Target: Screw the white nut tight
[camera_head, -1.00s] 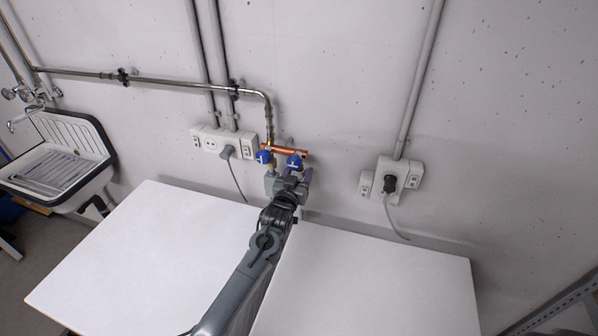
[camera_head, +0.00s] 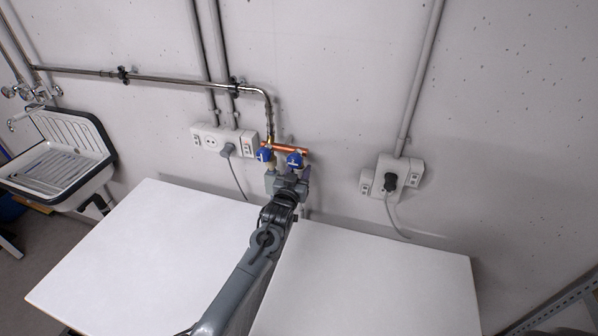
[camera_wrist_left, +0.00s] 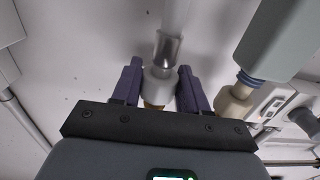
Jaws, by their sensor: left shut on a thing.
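The white nut (camera_wrist_left: 157,86) sits between the purple finger pads of my left gripper (camera_wrist_left: 160,84) in the left wrist view. A metal sleeve (camera_wrist_left: 167,49) and a pale hose lie on one side of it, and a bit of brass thread (camera_wrist_left: 153,106) shows on the other. My left gripper is shut on the nut; the pads flank it on both sides. In the head view my left gripper (camera_head: 289,182) is just below the right blue valve (camera_head: 295,160), and it hides the nut. My right gripper is not in view.
A second blue valve (camera_head: 264,155) stands close left, under the copper pipe (camera_head: 290,149). A large grey-green body (camera_wrist_left: 285,40) is near the fingers in the wrist view. Wall sockets (camera_head: 225,142) flank the valves. Two white tabletops (camera_head: 150,240) below are clear.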

